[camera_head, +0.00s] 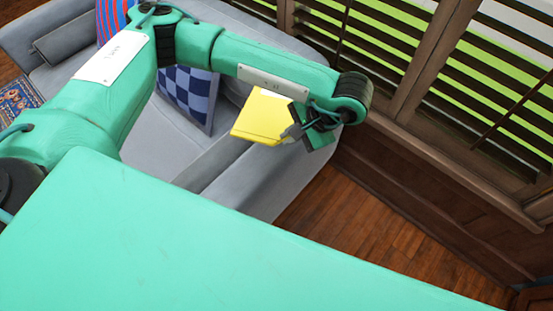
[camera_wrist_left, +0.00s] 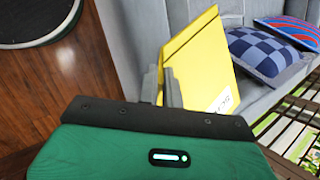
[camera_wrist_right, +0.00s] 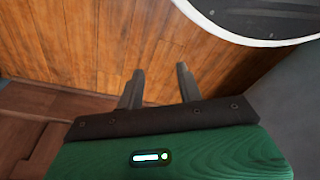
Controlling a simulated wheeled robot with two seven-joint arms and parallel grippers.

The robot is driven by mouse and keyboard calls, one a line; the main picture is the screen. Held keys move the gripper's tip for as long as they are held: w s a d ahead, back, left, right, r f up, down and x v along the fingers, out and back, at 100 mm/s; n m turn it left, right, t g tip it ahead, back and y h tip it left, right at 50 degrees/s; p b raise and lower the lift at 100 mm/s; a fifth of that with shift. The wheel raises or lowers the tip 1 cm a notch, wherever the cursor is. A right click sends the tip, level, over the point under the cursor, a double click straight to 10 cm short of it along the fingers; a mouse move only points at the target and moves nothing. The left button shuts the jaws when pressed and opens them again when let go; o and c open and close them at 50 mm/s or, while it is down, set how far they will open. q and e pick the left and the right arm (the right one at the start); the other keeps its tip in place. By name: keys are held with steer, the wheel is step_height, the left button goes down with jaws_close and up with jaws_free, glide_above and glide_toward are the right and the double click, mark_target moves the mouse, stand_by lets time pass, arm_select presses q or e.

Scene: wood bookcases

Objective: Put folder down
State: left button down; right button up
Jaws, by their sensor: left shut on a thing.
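A yellow folder (camera_head: 262,117) is held in my left gripper (camera_head: 292,132), over the near arm of a grey sofa in the head view. In the left wrist view the folder (camera_wrist_left: 205,65) stands tilted between the fingers of my left gripper (camera_wrist_left: 160,86), with part of some printed lettering showing. The left gripper is shut on the folder's edge. My right gripper (camera_wrist_right: 158,85) shows only in the right wrist view. Its two fingers are apart with nothing between them.
The grey sofa (camera_head: 235,160) carries a checkered cushion (camera_head: 188,95) and a striped cushion (camera_head: 110,20). Slatted blinds and a wood-panelled wall (camera_head: 420,180) stand at the right. Bare wooden floor (camera_head: 345,215) lies between sofa and wall.

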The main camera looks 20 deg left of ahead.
arm_select(q)
step_height(320, 180, down, 17)
steer(key=b, duration=0.1)
steer(key=c, duration=1.7)
jaws_free()
steer(key=shift+o, duration=0.6)
arm_select(e)
steer(key=r, duration=0.1)
steer(key=w+r, duration=0.1)
steer(key=shift+a+r, duration=0.25)
steer(key=shift+r, duration=0.1)
arm_select(q)
steer(key=v, duration=1.2)
arm_select(e)
steer(key=shift+w+r, duration=0.2)
